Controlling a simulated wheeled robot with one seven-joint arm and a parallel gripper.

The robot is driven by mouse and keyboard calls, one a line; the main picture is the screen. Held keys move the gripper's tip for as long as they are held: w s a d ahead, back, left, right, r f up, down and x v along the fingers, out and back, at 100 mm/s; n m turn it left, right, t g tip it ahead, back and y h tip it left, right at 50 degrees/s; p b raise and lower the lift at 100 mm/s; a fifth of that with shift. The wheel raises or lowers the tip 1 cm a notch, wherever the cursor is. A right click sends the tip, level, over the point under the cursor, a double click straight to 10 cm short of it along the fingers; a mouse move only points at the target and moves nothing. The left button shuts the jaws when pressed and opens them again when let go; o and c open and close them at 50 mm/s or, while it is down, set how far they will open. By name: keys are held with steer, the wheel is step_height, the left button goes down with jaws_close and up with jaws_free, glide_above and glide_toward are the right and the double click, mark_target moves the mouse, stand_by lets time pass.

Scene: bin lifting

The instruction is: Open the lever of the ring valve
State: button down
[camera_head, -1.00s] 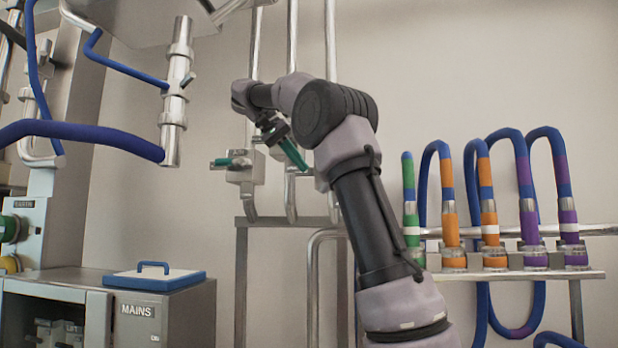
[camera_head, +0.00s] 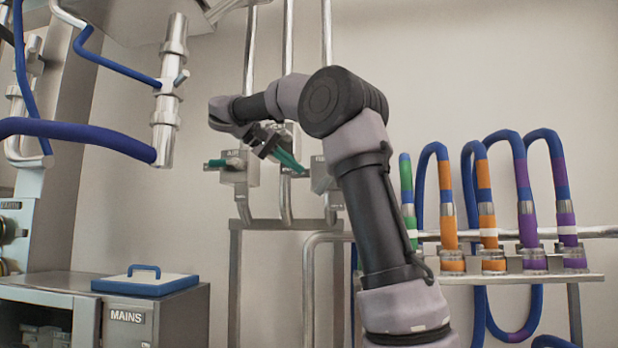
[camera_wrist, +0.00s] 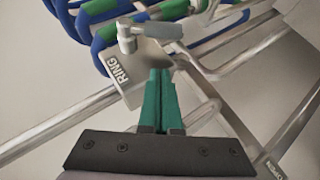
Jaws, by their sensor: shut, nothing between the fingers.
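The ring valve box (camera_wrist: 135,80), marked RING, shows in the upper middle of the wrist view. Its lever (camera_wrist: 158,31) has a pale metal pivot at the left and a grey-green handle reaching right. My gripper's green fingers (camera_wrist: 161,78) are together and empty. Their tips appear just below the box and lever in the picture; I cannot tell whether they touch. In the head view my gripper (camera_head: 297,168) points down and right, close to the right-hand valve box (camera_head: 321,178), which my arm partly hides. The ring label and lever cannot be made out there.
Another valve box (camera_head: 234,168) with a green lever stands left of my gripper. Vertical pipes (camera_head: 249,60) run up the wall. A rack (camera_head: 530,268) with coloured hoses stands right of my arm, and a MAINS cabinet (camera_head: 127,318) stands lower left.

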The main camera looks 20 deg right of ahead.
steer(key=shift+s+d+f, duration=0.6)
steer(key=shift+d+f, duration=0.2)
steer(key=shift+d, duration=0.1)
steer(key=shift+s+d+f, duration=0.55)
steer(key=shift+d+f, duration=0.25)
steer(key=shift+d, duration=0.05)
steer(key=shift+d, duration=0.1)
